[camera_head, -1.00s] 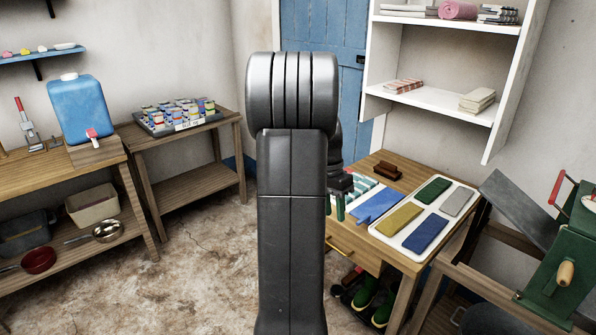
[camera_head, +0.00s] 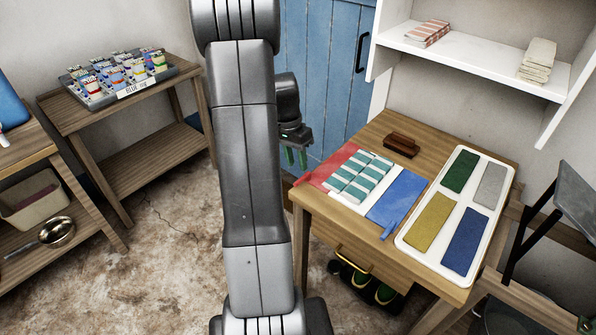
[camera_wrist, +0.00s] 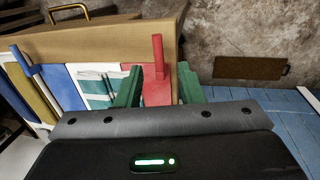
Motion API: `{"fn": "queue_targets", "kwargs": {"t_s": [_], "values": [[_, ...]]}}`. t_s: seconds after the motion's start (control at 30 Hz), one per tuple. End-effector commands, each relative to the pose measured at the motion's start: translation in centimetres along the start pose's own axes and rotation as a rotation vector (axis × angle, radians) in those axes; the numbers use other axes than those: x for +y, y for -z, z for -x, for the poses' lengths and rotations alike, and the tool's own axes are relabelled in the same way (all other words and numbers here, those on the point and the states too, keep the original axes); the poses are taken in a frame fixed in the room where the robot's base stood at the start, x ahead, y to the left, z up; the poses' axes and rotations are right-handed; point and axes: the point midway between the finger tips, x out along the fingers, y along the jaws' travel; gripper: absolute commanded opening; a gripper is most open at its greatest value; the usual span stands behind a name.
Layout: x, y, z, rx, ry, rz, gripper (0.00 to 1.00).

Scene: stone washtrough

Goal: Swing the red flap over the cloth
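The red flap (camera_head: 331,168) lies flat at the left side of the wooden table, left of the cloth. The green-and-white striped cloth (camera_head: 359,178) lies on a white panel between the red flap and the blue flap (camera_head: 398,195). My gripper (camera_head: 294,157) is left of the table in the head view, fingers pointing down, apart from the flap. In the wrist view, the green fingers of my gripper (camera_wrist: 158,88) are spread, with the red flap (camera_wrist: 157,93) and its upright-looking tab showing between them. I see no contact. The cloth (camera_wrist: 97,84) is left of the fingers there.
A white tray (camera_head: 404,243) with several coloured cloths is on the table's right. A brown brush-like block (camera_head: 401,145) lies at the back. The white shelf (camera_head: 470,62) hangs behind. A side table with cans (camera_head: 118,78) stands left. Floor is open between.

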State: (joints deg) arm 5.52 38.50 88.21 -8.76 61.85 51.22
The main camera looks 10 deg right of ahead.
Motion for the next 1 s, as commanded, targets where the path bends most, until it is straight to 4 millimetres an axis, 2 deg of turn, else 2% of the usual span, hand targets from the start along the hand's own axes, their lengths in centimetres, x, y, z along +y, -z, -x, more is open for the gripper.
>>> {"fn": "queue_targets", "kwargs": {"t_s": [0.1, 0.3, 0.67, 0.83, 0.87, 1.0], "values": [[0.1, 0.0, -2.2, -0.002, -0.002, 0.000, 0.34], [0.0, 0.0, -4.3, -0.001, 0.000, 0.000, 0.34], [0.0, 0.0, -4.9, 0.000, 0.001, 0.000, 0.34], [0.0, 0.0, -4.8, 0.000, 0.001, 0.000, 0.03], [0.0, 0.0, -4.8, 0.000, 0.001, 0.000, 0.00], [0.0, 0.0, -4.8, 0.000, 0.001, 0.000, 0.00]]}}
